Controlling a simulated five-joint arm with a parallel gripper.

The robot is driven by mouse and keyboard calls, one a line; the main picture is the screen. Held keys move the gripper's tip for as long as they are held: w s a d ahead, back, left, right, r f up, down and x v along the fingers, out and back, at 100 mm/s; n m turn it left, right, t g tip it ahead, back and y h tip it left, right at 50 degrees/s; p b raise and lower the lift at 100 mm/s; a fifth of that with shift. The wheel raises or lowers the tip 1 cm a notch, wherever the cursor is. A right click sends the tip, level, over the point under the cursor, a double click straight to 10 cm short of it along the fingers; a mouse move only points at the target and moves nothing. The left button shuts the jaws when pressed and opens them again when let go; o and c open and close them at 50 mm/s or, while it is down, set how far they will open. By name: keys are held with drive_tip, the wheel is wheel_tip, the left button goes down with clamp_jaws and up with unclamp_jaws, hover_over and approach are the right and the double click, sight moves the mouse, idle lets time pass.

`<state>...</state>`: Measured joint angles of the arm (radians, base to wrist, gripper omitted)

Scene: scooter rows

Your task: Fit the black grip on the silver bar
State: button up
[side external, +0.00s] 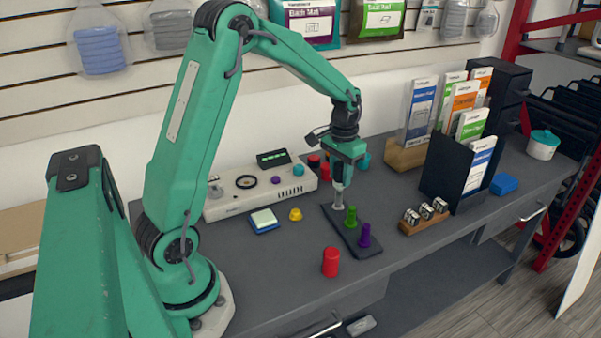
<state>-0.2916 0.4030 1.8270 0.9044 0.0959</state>
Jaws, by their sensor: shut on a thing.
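A dark flat base (368,251) lies on the grey bench. On it, in a row, stand a silver bar (338,203), a green piece (350,217) and a purple piece (364,237), all upright. My gripper (340,186) points straight down at the silver bar, at the far left end of the row. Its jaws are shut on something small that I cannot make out. The fingers hide the bar's upper part, and I cannot tell whether the held thing touches the bar. I cannot pick out a black grip for certain.
A red cylinder (330,262) stands in front of the base. A wooden block with silver pieces (425,214) is to the right, beside a black leaflet rack (447,172). A white console (236,205), a yellow cap (295,214) and a blue-white pad (264,220) are left.

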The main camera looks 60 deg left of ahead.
sight(340, 185)
drive_tip(key=shift+f, duration=2.1)
idle(2.2)
drive_tip(key=o, duration=1.5)
drive_tip(key=shift+c, duration=0.2)
drive_tip(key=shift+r, duration=0.15)
drive_tip(key=shift+r, duration=2.85)
